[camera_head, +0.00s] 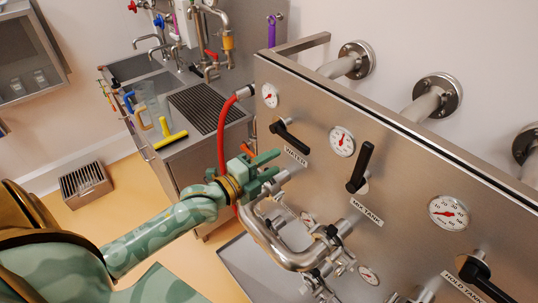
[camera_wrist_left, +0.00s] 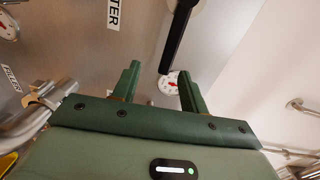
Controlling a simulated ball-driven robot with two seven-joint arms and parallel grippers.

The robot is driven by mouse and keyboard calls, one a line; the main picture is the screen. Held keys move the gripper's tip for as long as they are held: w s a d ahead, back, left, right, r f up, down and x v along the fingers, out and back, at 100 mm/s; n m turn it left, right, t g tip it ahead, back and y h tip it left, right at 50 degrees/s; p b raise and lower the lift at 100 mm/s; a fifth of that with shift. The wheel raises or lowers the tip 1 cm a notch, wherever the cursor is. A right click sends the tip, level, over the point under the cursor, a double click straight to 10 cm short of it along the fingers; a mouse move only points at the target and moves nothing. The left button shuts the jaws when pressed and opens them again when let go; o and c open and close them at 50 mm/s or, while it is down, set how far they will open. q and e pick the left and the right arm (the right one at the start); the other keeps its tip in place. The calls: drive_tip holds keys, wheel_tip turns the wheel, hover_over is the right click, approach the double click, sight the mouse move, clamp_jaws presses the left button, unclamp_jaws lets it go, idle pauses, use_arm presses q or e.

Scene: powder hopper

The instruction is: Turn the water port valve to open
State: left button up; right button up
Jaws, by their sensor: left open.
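The water port valve is a black lever (camera_head: 291,138) on the steel panel, above the label WATER (camera_head: 296,156). In the head view it slants down to the right from its pivot. My left gripper (camera_head: 272,166) is open and empty, just below and left of the lever, in front of the panel. In the left wrist view the black lever (camera_wrist_left: 179,35) reaches down toward the gap between my two green fingers (camera_wrist_left: 158,75). Its end appears between the fingertips, but I cannot tell whether they touch. My right gripper is not in view.
Black levers for MIX TANK (camera_head: 360,168) and HOLD TANK (camera_head: 486,276) sit farther right on the panel. A red hose (camera_head: 222,135) and a bent steel pipe (camera_head: 272,245) are close to my left gripper. A sink counter (camera_head: 197,132) stands behind.

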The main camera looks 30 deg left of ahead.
sight(294, 145)
use_arm(q)
drive_tip(key=shift+t, duration=0.3)
drive_tip(key=x, duration=0.2)
drive_tip(key=b+x, duration=0.1)
drive_tip(key=x, duration=0.2)
drive_tip(key=r+b+x, duration=0.1)
drive_tip(key=x, duration=0.1)
drive_tip(key=shift+w+a+r, duration=0.1)
drive_tip(key=shift+w+r, duration=0.05)
drive_tip(key=shift+w, duration=0.15)
drive_tip(key=shift+x, duration=0.85)
clamp_jaws()
